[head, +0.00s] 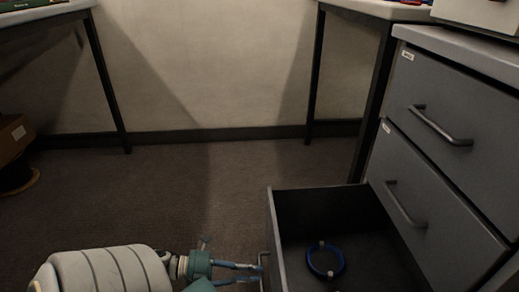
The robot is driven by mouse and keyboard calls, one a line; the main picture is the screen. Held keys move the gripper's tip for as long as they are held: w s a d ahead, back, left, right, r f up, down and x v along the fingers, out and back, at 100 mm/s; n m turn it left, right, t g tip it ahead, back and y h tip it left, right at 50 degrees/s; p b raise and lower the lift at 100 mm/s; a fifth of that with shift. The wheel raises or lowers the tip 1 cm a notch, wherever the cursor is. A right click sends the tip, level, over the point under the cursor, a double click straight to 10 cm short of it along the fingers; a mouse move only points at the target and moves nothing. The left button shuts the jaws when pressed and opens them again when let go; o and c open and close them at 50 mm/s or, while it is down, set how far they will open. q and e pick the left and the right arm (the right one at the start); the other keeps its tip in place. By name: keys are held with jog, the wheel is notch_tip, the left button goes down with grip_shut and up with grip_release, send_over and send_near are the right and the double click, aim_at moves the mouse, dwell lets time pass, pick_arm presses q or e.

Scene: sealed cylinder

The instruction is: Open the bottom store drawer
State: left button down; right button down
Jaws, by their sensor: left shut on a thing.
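The grey store cabinet (437,88) stands at the right, with two upper drawers shut. Its bottom drawer (270,235) is pulled out to the left, and its dark inside shows. A blue ring (325,260) with pale fittings lies on the drawer floor. My left gripper (260,273) comes in at the bottom and is shut on the bottom drawer's handle (264,262), at the drawer's front face. The lower part of the drawer and handle is cut off by the picture's edge. My right gripper is out of view.
Tables stand at the back left (45,17) and back right (365,8), with thin dark legs. A cardboard box (14,142) is at the left edge. The carpet (150,195) between them is clear. The upper drawers' handles stick out above the open drawer.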

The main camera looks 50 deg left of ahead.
pick_arm(q)
jog(key=c, duration=1.7)
grip_release()
jog(key=shift+o, duration=0.2)
jog(key=shift+s+a, duration=0.1)
jog(key=v, duration=1.1)
jog(key=shift+s+a, duration=0.25)
jog(key=shift+s, duration=0.1)
